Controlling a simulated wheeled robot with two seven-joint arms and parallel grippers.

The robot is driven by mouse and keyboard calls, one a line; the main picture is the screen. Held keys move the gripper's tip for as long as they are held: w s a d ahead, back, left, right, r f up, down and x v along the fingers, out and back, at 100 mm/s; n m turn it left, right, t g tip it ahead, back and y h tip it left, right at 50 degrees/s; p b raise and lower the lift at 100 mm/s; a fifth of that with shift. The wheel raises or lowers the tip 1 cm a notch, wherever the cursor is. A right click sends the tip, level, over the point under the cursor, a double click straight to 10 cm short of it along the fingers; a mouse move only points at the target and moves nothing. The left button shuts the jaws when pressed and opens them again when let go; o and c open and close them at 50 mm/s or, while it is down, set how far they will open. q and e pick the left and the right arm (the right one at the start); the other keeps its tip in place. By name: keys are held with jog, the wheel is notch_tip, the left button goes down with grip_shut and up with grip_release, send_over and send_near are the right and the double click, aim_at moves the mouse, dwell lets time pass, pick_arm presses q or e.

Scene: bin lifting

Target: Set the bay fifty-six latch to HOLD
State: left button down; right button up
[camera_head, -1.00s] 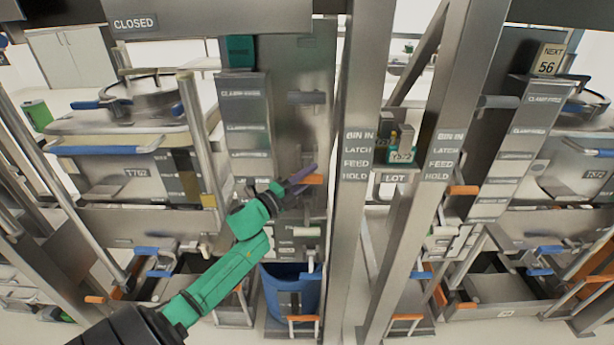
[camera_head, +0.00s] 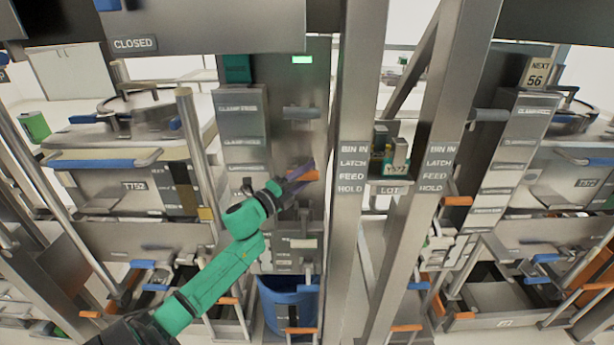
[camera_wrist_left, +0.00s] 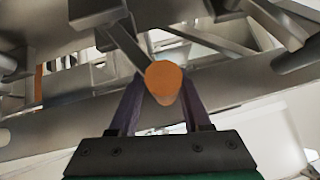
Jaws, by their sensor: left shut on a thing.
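My left gripper (camera_head: 298,180), on the green arm, is shut on an orange handle (camera_head: 304,174) at the grey panel left of the middle post. The handle's round orange end (camera_wrist_left: 163,76) shows between the dark purple fingers in the wrist view. The post beside it carries the labels BIN IN, LATCH, FEED and HOLD (camera_head: 350,188); the handle appears near the height of FEED. A similar orange handle (camera_head: 457,201) sits on the right side, a little below HOLD. A sign reading NEXT 56 (camera_head: 537,73) stands at the upper right. My right gripper is not in view.
Two metal posts stand close to my gripper's right, with a LOT shelf (camera_head: 390,187) between them. A blue bin (camera_head: 288,300) is below the panel. A T752 unit (camera_head: 135,185) with a blue bar stands left. A green light (camera_head: 302,59) glows above the panel.

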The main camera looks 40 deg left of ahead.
pick_arm(q)
jog(key=shift+a+r, duration=0.3)
jog(key=shift+r, duration=0.1)
jog(key=c, duration=0.7)
grip_release()
jog(key=shift+o, duration=0.6)
jog(key=shift+a+f, duration=0.1)
jog(key=shift+f, duration=0.1)
jog(key=shift+f, duration=0.15)
jog(key=shift+s+f, duration=0.25)
jog(key=shift+s, duration=0.1)
jog(key=s+a+f+b, duration=0.1)
jog(key=s+a+b, duration=0.1)
jog(key=s, duration=1.1)
jog(key=shift+s+f+b, duration=0.15)
jog(key=shift+s+b, duration=0.1)
jog(key=shift+b, duration=0.5)
